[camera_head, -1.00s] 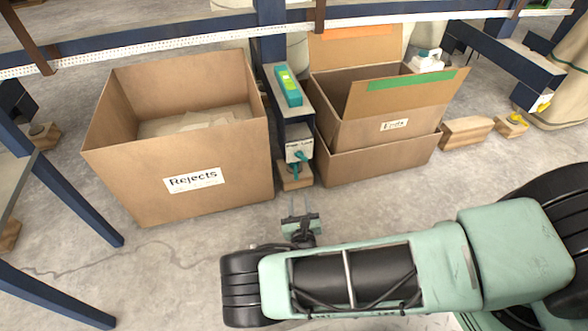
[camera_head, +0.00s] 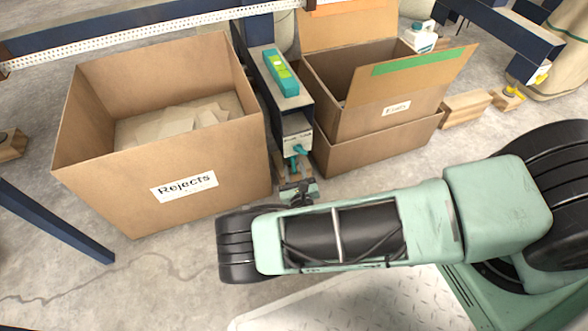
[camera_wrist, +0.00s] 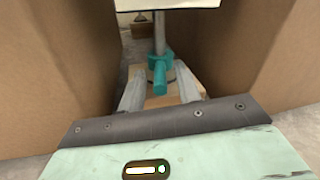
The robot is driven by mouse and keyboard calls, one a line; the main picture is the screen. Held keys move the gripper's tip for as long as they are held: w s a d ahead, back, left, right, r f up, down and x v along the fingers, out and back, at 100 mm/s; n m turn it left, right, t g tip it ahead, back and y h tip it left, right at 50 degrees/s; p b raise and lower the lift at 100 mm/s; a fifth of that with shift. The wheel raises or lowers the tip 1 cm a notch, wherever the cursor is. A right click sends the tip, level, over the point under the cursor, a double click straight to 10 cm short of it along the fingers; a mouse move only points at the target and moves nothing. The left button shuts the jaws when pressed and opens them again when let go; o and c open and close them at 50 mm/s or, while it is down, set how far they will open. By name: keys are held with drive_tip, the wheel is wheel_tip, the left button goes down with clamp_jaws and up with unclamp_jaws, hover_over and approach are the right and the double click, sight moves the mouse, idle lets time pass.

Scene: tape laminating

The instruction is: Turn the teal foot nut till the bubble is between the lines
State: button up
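The teal foot nut (camera_head: 292,161) sits on a rod under the end of a dark blue beam, low between two cardboard boxes. It also shows in the wrist view (camera_wrist: 159,72), with a lever-like part pointing toward me. My gripper (camera_head: 291,170) is low in front of the nut. In the wrist view its two grey fingers (camera_wrist: 160,80) are apart, one on each side of the nut, with narrow gaps seeming to remain. The teal level (camera_head: 281,72) with a yellow-green vial lies on top of the beam; its bubble is too small to read.
The Rejects box (camera_head: 160,190) stands close on the left, holding pale sheets. The second labelled box (camera_head: 375,145) stands close on the right, its flaps up. Wood blocks (camera_head: 465,109) lie farther right. A white label plate (camera_wrist: 165,4) hangs above the nut.

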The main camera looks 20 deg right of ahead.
clamp_jaws()
drive_tip(key=shift+w+a+m+g+h, duration=0.1)
drive_tip(key=shift+a+m+g+h, duration=0.2)
drive_tip(key=shift+m+h, duration=0.4)
drive_tip(key=shift+w+a+m+g+h, duration=0.1)
drive_tip(key=shift+a+m+g+h, duration=0.2)
drive_tip(key=shift+h, duration=0.7)
drive_tip(key=shift+o, duration=0.8)
unclamp_jaws()
drive_tip(key=shift+s, duration=0.1)
